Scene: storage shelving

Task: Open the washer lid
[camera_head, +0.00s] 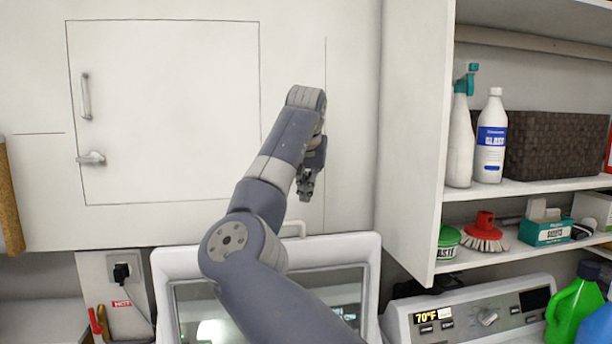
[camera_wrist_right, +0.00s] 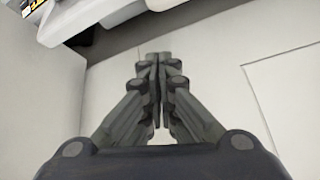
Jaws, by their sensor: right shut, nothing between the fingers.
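The washer lid (camera_head: 165,268) is a white frame around a glass window at the bottom middle of the head view. It appears raised upright, with a small handle (camera_head: 293,228) on its top edge; its lower part and hinge are out of frame. My right arm crosses in front of the window. My right gripper (camera_head: 306,185) hangs above the lid's top edge, near the handle and apart from it in the picture. In the right wrist view the gripper's fingers (camera_wrist_right: 158,65) are together and empty, against a pale wall. My left gripper is not in view.
A white wall panel (camera_head: 170,110) with handles is behind on the left. A white shelf unit (camera_head: 415,130) stands at right, holding bottles, a dark basket (camera_head: 555,145) and a red brush (camera_head: 485,235). Below it is a control panel (camera_head: 470,312) with green and blue jugs beside it.

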